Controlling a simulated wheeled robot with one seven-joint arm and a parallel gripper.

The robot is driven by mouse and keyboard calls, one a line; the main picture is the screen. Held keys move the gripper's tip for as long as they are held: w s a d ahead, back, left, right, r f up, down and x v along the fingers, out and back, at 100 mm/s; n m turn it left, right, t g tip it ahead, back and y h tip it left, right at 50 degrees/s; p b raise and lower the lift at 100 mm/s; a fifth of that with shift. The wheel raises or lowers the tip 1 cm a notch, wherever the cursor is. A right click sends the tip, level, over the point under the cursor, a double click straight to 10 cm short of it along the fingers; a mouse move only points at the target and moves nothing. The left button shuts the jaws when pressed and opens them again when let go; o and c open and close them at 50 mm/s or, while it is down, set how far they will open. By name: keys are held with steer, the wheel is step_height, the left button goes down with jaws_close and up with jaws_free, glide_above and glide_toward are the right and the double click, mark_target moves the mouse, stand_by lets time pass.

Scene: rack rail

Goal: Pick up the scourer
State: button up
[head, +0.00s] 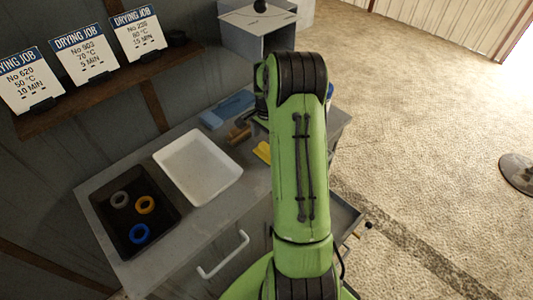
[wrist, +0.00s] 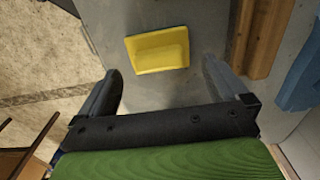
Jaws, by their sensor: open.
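A yellow block-like piece that looks like the scourer (wrist: 158,48) lies on the grey worktop in the wrist view. Its yellow edge also shows in the head view (head: 263,152), partly hidden by my green arm. My gripper (wrist: 162,78) is open, with its two dark fingers spread apart. The scourer appears just beyond the fingertips and roughly centred between them. Nothing is held. The height of the fingers above the worktop is hard to tell. In the head view my gripper is hidden behind the arm.
Wooden pieces (wrist: 256,38) and a blue cloth-like item (wrist: 302,78) lie right of the scourer in the wrist view. A white tray (head: 229,172) and a black tray (head: 103,211) with three rings stand left of my arm. A grey box (head: 283,43) stands behind.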

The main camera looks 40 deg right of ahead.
mark_target(267, 147)
step_height(267, 147, down, 5)
steer(key=shift+a, duration=0.1)
steer(key=c, duration=0.9)
steer(key=shift+o, duration=0.2)
step_height(267, 147, up, 10)
steer(key=shift+r+p, duration=0.1)
steer(key=shift+p, duration=0.2)
